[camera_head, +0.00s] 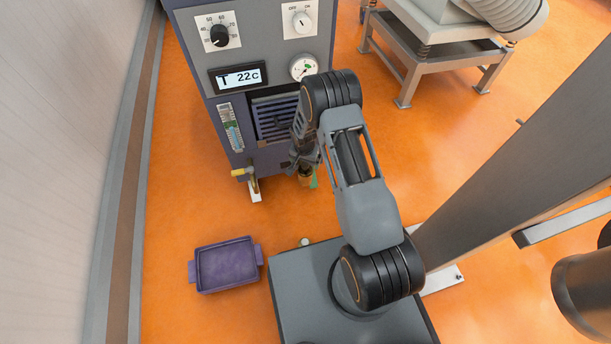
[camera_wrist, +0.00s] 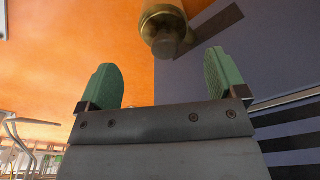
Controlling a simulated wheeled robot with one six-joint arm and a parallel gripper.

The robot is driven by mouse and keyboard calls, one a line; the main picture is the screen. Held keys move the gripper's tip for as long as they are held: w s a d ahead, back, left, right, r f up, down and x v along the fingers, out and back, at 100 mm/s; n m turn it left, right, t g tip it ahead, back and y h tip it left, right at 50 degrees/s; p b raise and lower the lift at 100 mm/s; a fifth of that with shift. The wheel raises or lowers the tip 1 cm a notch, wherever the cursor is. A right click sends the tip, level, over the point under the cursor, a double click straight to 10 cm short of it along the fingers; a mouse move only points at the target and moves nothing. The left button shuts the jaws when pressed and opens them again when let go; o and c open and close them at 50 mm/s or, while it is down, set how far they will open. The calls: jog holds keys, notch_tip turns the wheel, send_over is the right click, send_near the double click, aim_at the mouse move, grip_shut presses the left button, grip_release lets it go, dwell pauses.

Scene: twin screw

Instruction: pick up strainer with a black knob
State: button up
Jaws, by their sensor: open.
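A brass cylindrical part with a dark round end, which looks like the strainer (camera_wrist: 163,22), shows at the top of the wrist view. It lies ahead of my gripper (camera_wrist: 164,72), roughly centred between the two green fingers. The fingers are wide apart, and nothing is between them. I cannot clearly tell a black knob from the dark end.
The grey-blue machine (camera_head: 212,85) with dials and a display stands close behind my gripper. A yellow-handled valve (camera_head: 240,172) sticks out at its lower left. A purple tray (camera_head: 257,251) lies on the orange floor at left. A metal stand (camera_head: 428,71) is at upper right.

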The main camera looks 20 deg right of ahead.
aim_at(305, 165)
jog(key=shift+w+d+f+b, duration=0.15)
jog(key=shift+f+b, duration=0.35)
jog(key=shift+f, duration=0.5)
jog(key=shift+w+a+f+b, duration=0.15)
jog(key=shift+f+b, duration=0.3)
jog(key=shift+f, duration=0.6)
jog(key=shift+w+d+f+b, duration=0.15)
jog(key=shift+f+b, duration=0.35)
jog(key=shift+f, duration=0.5)
jog(key=shift+r, duration=0.1)
jog(key=c, duration=1.3)
